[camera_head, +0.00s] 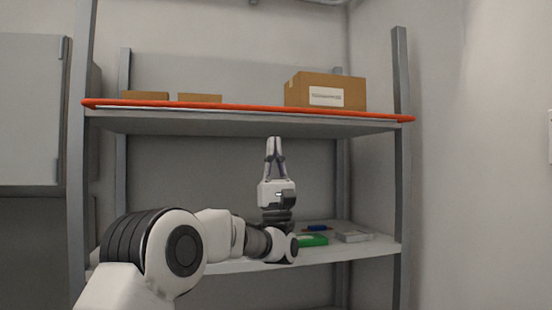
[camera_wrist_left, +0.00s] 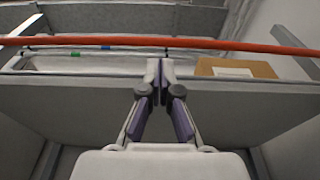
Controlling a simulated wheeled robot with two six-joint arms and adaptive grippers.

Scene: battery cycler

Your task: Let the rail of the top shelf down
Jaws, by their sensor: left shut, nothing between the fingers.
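The orange rail (camera_head: 240,108) runs along the front edge of the top shelf (camera_head: 240,124), from the left post to the right post. It also crosses the upper part of the left wrist view (camera_wrist_left: 200,44). My left gripper (camera_head: 273,140) points up in front of the rack, its tips a little below the rail in the picture. Its fingers (camera_wrist_left: 160,70) are shut with nothing between them, and the rail appears just beyond the tips, apart from them. My right gripper is not in view.
A cardboard box (camera_head: 335,91) with a white label and two low boxes (camera_head: 200,98) stand on the top shelf. A grey cabinet (camera_head: 30,110) is at left.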

